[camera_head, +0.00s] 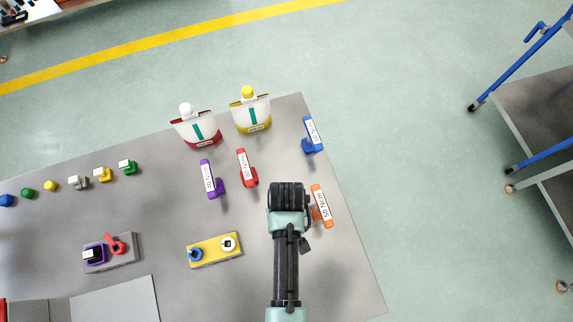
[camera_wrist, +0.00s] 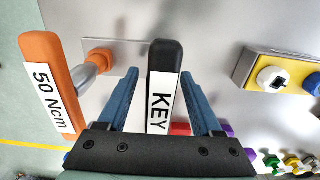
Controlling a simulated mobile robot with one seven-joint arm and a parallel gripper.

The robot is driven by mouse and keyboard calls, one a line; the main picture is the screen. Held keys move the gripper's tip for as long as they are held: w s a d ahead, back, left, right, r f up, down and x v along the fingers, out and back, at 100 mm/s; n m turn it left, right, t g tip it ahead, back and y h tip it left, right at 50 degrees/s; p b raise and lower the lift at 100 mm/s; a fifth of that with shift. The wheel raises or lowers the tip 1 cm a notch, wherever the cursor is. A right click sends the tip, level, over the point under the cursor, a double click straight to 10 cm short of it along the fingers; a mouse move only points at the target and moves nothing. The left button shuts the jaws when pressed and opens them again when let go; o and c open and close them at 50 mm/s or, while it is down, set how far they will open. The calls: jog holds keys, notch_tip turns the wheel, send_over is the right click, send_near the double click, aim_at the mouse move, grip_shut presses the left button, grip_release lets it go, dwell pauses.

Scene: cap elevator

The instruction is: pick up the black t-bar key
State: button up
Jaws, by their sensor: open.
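The black t-bar key (camera_wrist: 163,62) shows in the wrist view, with a white label reading KEY on its handle. My gripper (camera_wrist: 158,75) is open, with one blue finger on each side of the handle. Gaps show between the fingers and the handle, and I cannot tell how far down they reach. In the head view my gripper (camera_head: 288,190) is over the right part of the table and hides the key.
An orange 50 Ncm handle (camera_head: 321,206) stands close on the right in the head view. Red (camera_head: 247,168), purple (camera_head: 211,180) and blue (camera_head: 312,135) handles stand nearby. A yellow block (camera_head: 215,250) lies left of my arm on the grey table (camera_head: 340,270).

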grip_shut()
dwell(0.5)
